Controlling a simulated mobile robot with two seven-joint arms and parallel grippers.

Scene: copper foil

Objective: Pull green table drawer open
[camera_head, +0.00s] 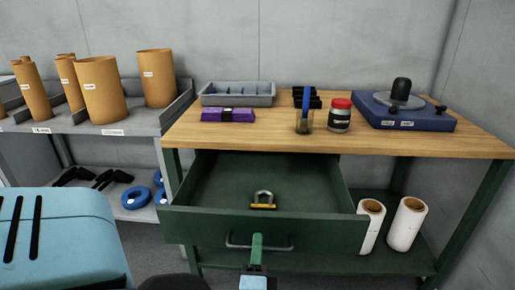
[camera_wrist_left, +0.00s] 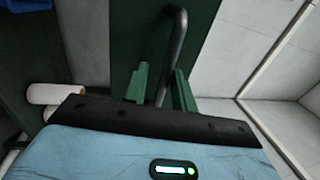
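The green table drawer (camera_head: 340,232) stands pulled out from under the wooden tabletop, its inside showing. A grey bar handle (camera_head: 281,248) runs across its front; in the left wrist view the handle (camera_wrist_left: 177,45) is a dark bar, bent at its top end. My left gripper (camera_head: 257,243) is at the middle of the handle. The far finger is hidden in the head view. My right gripper is not in view.
A padlock (camera_head: 263,201) lies in the drawer. The table (camera_head: 270,137) holds a grey tray (camera_head: 237,94), a purple box (camera_head: 228,115), a red-lidded jar (camera_head: 340,114) and a blue device (camera_head: 405,112). White rolls (camera_head: 406,224) stand on the lower shelf beside the drawer.

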